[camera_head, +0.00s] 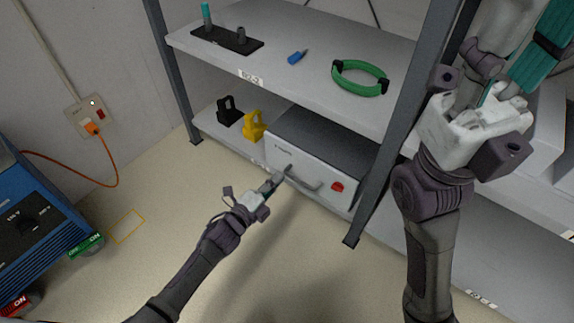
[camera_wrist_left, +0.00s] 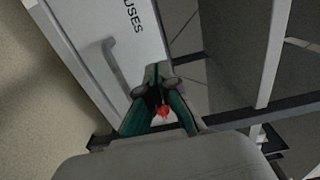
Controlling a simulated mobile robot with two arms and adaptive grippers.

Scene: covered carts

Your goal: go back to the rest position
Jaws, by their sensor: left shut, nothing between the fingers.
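My left gripper (camera_head: 275,182) is shut and empty, in front of the grey box (camera_head: 311,163) on the lower shelf. Its fingertips are close to the left end of the box's bar handle (camera_head: 303,180); I cannot tell whether they touch. In the left wrist view the closed teal fingers (camera_wrist_left: 158,76) lie to the right of the handle (camera_wrist_left: 121,68), with the lettered box front (camera_wrist_left: 100,30) behind. A small red spot (camera_wrist_left: 163,112) shows between the finger bases. My right arm rises at the right of the head view; its gripper (camera_head: 515,75) is partly cut off and its fingertips are unclear.
The shelf rack's dark post (camera_head: 383,170) stands right of the box. The upper shelf (camera_head: 300,80) holds a green ring (camera_head: 361,92), a blue item (camera_head: 297,57) and a dark tray (camera_head: 216,38). Floor between is clear.

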